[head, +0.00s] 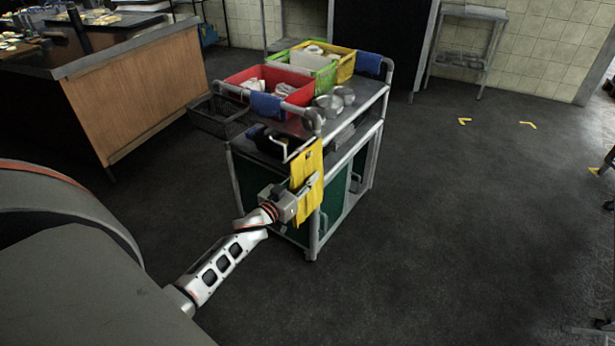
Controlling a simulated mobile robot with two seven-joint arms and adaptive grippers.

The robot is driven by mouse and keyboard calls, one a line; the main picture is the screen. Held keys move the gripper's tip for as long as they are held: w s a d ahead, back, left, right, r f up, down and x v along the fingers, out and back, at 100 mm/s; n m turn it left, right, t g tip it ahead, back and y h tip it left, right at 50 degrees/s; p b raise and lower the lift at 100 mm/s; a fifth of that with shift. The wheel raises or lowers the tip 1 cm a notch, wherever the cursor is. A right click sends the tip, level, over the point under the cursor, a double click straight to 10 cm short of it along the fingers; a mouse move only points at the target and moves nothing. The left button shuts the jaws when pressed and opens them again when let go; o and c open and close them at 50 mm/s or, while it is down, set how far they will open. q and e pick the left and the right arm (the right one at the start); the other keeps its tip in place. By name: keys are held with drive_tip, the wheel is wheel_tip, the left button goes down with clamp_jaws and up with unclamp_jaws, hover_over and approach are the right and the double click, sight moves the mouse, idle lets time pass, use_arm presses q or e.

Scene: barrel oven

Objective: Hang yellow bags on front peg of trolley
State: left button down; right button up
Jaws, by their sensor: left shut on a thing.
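The trolley (340,141) stands in the middle of the head view, with a dark top and green lower panels. Yellow bags (308,168) hang down at its front corner, below a pale bent bar that looks like the front peg (289,148). My left gripper (294,203) is at the bags' near side and is shut on them. The gripper covers part of the bags, and I cannot tell whether their top is on the peg. My right gripper is not in view.
The trolley carries a red crate (253,76), a green crate (297,60), a yellow crate (345,66), blue cloths (266,105) and metal containers (343,96). A black wire basket (216,117) juts out left. A wooden counter (140,95) stands at left.

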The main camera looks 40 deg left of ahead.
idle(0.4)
use_arm(q)
drive_tip(key=c, duration=1.6)
unclamp_jaws()
drive_tip(key=s, duration=1.2)
drive_tip(key=shift+d, duration=0.15)
drive_tip(key=shift+d, duration=0.1)
